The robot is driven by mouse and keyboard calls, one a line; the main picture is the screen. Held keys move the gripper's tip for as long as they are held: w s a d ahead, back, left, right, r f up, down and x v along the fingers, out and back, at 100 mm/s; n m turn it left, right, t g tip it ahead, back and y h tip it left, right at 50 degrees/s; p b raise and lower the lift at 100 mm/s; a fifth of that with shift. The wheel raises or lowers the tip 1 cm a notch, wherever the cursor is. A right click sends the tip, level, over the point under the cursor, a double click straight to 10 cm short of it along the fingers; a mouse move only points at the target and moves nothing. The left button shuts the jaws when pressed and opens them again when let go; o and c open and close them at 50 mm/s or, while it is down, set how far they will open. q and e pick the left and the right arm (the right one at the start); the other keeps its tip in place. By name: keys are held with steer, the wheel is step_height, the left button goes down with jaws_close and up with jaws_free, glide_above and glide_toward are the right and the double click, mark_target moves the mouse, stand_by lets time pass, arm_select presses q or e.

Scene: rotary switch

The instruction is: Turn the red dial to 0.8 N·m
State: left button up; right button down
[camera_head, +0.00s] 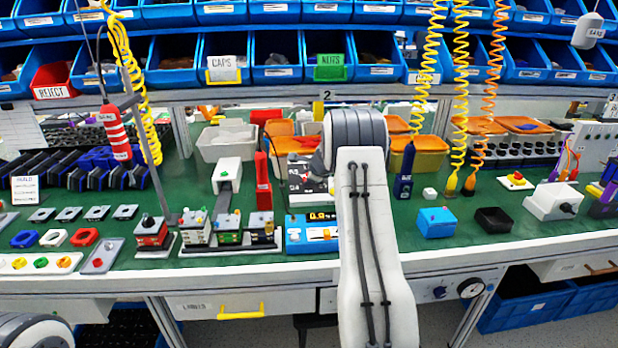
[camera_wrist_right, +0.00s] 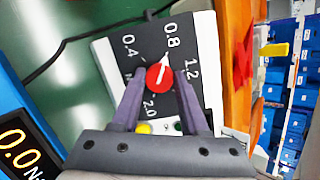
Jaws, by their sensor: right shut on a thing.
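The red dial (camera_wrist_right: 159,78) sits on a dark panel marked 0.4, 0.8, 1.2 and 2.0. Its white pointer points toward the 0.8 mark (camera_wrist_right: 172,36). My right gripper (camera_wrist_right: 160,86) has its two dark fingers on either side of the dial and is shut on it. My left gripper is not in view.
A blue unit with a display (camera_head: 312,234) stands in front of the dial box; its display (camera_wrist_right: 20,148) reads 0.0 in the wrist view. A red upright object (camera_head: 263,180) and a white device (camera_head: 227,175) stand to the left. Orange bins are behind.

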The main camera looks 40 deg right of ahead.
steer(key=shift+c, duration=2.1)
jaws_free()
steer(key=v, duration=1)
steer(key=shift+s+r+b, duration=0.15)
steer(key=shift+s+b, duration=0.05)
steer(key=shift+b, duration=0.2)
